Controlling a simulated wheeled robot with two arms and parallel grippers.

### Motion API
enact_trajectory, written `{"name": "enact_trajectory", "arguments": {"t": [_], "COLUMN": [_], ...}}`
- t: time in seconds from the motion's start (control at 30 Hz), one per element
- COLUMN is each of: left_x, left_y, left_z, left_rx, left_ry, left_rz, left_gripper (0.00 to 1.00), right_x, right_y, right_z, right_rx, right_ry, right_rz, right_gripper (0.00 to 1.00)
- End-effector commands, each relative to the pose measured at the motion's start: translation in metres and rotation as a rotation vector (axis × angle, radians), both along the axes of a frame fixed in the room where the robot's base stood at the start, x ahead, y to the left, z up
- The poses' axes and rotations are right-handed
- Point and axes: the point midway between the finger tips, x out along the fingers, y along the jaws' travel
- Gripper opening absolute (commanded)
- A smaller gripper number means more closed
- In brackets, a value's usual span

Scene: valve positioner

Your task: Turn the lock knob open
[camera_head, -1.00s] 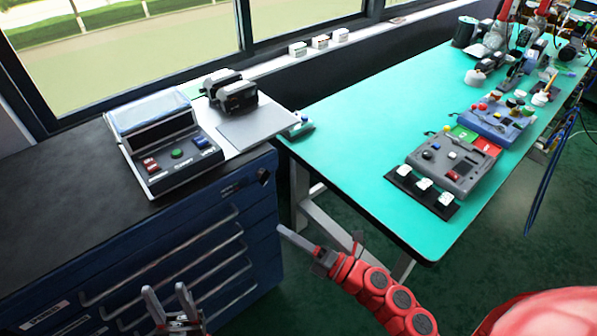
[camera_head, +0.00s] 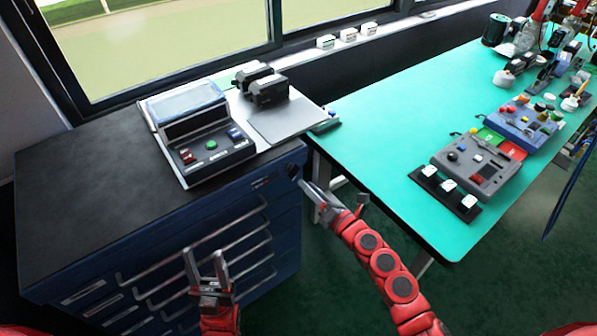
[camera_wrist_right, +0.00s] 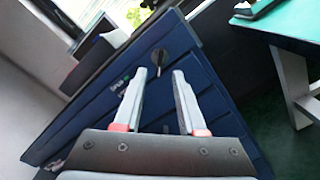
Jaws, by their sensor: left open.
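The lock knob (camera_head: 292,171) is a small dark knob at the upper right corner of the blue drawer cabinet's front (camera_head: 150,240). In the right wrist view the knob (camera_wrist_right: 160,62) shows just beyond the fingertips, roughly between them. My right gripper (camera_head: 333,195) is open and empty, its fingers spread, with one fingertip close to the knob in the head view. The fingers (camera_wrist_right: 163,73) also show apart in the wrist view. I cannot tell whether they touch the knob. My left gripper (camera_head: 204,252) is open and empty in front of the drawer handles.
A control box (camera_head: 205,150) with coloured buttons and a grey plate (camera_head: 285,122) sit on the cabinet top. A turquoise table (camera_head: 400,120) stands to the right, holding several devices. A gap with green floor separates cabinet and table.

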Motion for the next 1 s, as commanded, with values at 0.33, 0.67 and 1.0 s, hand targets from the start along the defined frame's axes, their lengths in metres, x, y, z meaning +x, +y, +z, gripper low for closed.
{"name": "enact_trajectory", "arguments": {"t": [0.33, 0.67, 1.0], "left_x": [0.000, 0.000, 0.000], "left_y": [0.000, 0.000, 0.000], "left_z": [0.008, 0.008, 0.008], "left_rx": [0.000, 0.000, 0.000], "left_ry": [0.000, 0.000, 0.000], "left_rz": [0.000, 0.000, 0.000], "left_gripper": [0.50, 0.50, 0.50], "right_x": [0.042, 0.046, 0.046], "right_y": [0.029, 0.033, 0.033], "right_z": [0.001, 0.000, 0.000], "right_rx": [0.001, 0.000, 0.000], "right_ry": [0.000, 0.000, 0.000], "right_rz": [-0.002, 0.000, 0.000], "right_gripper": [0.40, 0.40, 0.00]}}
